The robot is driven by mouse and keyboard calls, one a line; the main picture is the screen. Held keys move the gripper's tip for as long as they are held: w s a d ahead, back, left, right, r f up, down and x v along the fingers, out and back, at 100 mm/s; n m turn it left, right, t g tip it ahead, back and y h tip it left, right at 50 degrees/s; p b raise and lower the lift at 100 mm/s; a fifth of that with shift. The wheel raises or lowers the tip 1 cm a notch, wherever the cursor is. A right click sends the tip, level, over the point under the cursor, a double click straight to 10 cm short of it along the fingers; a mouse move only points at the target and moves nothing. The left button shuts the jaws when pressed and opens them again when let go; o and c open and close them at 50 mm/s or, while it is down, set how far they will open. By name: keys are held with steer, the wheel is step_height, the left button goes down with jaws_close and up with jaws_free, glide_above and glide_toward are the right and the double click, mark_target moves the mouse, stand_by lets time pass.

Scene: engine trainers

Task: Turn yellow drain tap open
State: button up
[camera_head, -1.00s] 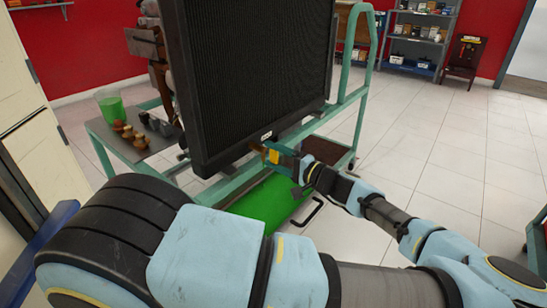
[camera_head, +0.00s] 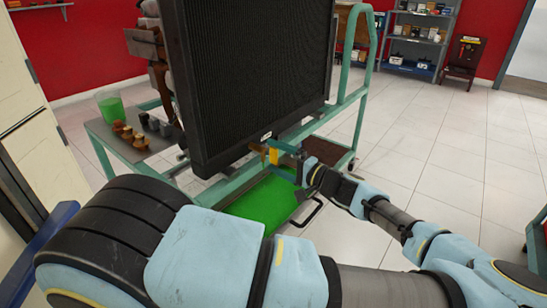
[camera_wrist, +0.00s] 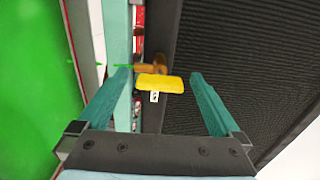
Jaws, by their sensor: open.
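The yellow drain tap handle (camera_head: 273,156) is at the lower edge of the black radiator (camera_head: 255,75). In the wrist view the yellow handle (camera_wrist: 160,83) lies crosswise, with a brass tap body (camera_wrist: 150,69) behind it and a small white tag below. My gripper (camera_head: 281,160) is open, its teal fingers spread on either side of the handle. In the wrist view my gripper (camera_wrist: 163,80) shows a gap between each finger and the handle. The handle is not held.
The radiator stands on a green-framed trolley (camera_head: 240,178). A bright green tray (camera_head: 262,207) is below. Brass and dark fittings (camera_head: 125,132) and a green-filled beaker (camera_head: 111,106) stand on a side shelf at left. The tiled floor at right is clear.

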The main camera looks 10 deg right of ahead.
steer(key=v, duration=0.9)
steer(key=shift+s+d, duration=0.3)
